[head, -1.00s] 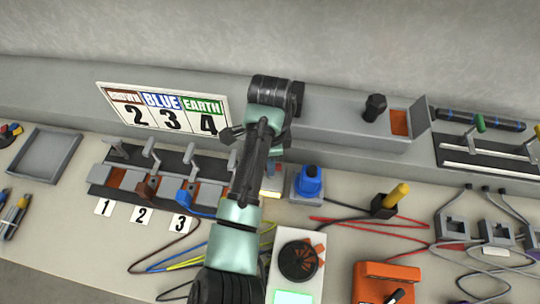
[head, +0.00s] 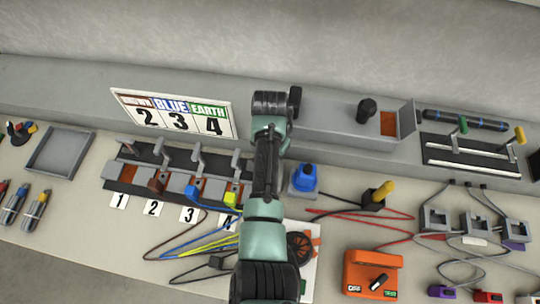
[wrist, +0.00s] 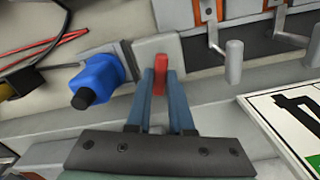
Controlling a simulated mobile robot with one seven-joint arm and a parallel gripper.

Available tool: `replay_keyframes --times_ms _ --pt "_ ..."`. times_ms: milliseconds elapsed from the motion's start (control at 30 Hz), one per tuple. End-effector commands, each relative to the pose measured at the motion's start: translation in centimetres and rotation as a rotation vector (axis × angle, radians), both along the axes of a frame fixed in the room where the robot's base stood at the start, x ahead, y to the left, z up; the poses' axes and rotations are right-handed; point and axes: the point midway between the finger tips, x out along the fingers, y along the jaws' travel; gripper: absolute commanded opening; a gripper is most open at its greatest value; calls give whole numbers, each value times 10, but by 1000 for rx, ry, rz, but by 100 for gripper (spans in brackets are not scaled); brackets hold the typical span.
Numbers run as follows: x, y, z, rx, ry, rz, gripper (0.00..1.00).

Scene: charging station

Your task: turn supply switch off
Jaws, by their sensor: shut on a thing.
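A red switch lever (wrist: 161,63) stands on a pale grey box (wrist: 158,46) in the wrist view. I take it for the supply switch. My gripper (wrist: 163,76) has its two blue fingers on either side of the red lever, shut on it. The lower part of the lever shows between the fingers. In the head view my arm hides the switch and the gripper, so the lever's exact position cannot be told there.
A blue plug (head: 303,179) stands close to the switch; it also shows in the wrist view (wrist: 100,80). A row of hooked levers (head: 194,160) and a numbered sign (head: 172,114) are to the left. An orange tester (head: 371,274) and cables lie in front on the right.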

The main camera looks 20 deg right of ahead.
Motion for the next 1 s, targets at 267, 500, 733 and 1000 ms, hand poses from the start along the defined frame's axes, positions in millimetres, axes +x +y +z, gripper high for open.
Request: replay_keyframes --times_ms 267,500,733,1000 --pt "0 0 2 0 0 203 0" --pt "1 -1 2 -1 -2 307 0" --pt "1 0 1 0 -3 348 0" --pt "1 0 1 -1 -4 354 0"
